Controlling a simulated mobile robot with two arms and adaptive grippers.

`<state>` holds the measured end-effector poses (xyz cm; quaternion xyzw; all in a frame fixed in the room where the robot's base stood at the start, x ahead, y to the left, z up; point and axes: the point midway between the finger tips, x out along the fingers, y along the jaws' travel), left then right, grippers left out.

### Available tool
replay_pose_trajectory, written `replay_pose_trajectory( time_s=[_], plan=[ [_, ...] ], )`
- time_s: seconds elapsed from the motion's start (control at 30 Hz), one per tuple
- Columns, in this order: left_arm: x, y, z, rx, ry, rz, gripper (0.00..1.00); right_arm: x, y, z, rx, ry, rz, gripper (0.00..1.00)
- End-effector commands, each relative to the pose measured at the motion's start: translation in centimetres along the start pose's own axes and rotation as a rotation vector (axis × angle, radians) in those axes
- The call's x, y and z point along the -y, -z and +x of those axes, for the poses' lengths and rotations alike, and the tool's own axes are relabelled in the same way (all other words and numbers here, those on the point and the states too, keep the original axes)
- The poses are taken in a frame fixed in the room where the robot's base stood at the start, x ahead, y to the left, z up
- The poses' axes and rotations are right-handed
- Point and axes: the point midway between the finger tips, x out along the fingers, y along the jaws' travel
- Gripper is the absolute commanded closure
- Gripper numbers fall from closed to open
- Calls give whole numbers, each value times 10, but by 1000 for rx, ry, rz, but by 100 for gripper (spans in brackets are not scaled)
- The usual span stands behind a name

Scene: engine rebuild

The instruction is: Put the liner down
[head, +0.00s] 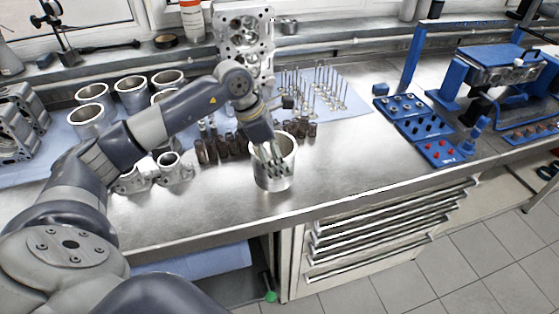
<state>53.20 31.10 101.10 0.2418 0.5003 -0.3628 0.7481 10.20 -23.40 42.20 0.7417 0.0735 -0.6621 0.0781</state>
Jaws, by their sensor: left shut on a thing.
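A silver cylindrical liner (273,181) is near the front edge of the steel bench, upright or nearly so. My left gripper (270,160) reaches down at its open top and is shut on it. The fingers cover part of the liner's rim and inside. I cannot tell whether the liner's base touches the bench. More liners stand on a blue mat at the left, one of them here (90,118). My right gripper is not in view.
Dark small cylinders (222,148) stand just left of the held liner. Valves stand on a blue sheet (345,105) behind. A blue tray (425,128) lies to the right. Bare bench (340,160) is free between liner and tray. Drawers (375,235) are below the front edge.

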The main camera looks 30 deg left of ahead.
Motion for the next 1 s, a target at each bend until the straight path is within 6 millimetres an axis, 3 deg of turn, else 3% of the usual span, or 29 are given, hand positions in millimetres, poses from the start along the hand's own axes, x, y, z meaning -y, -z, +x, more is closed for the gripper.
replay_pose_trajectory(
  time_s=[0.17, 0.4, 0.77, 0.8, 1.0],
  plan=[
    [-3, 0, 5, 0, 0, 1, 46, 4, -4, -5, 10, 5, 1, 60],
    [-2, 11, 30, 0, 2, 0, 46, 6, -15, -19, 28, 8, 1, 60],
    [-3, 14, 37, 2, -2, 1, 46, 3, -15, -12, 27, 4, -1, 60],
    [-3, 14, 36, 0, -1, 1, 0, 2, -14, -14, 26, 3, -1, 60],
    [-3, 14, 36, 0, 0, 1, 0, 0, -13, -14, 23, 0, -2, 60]
  ],
)
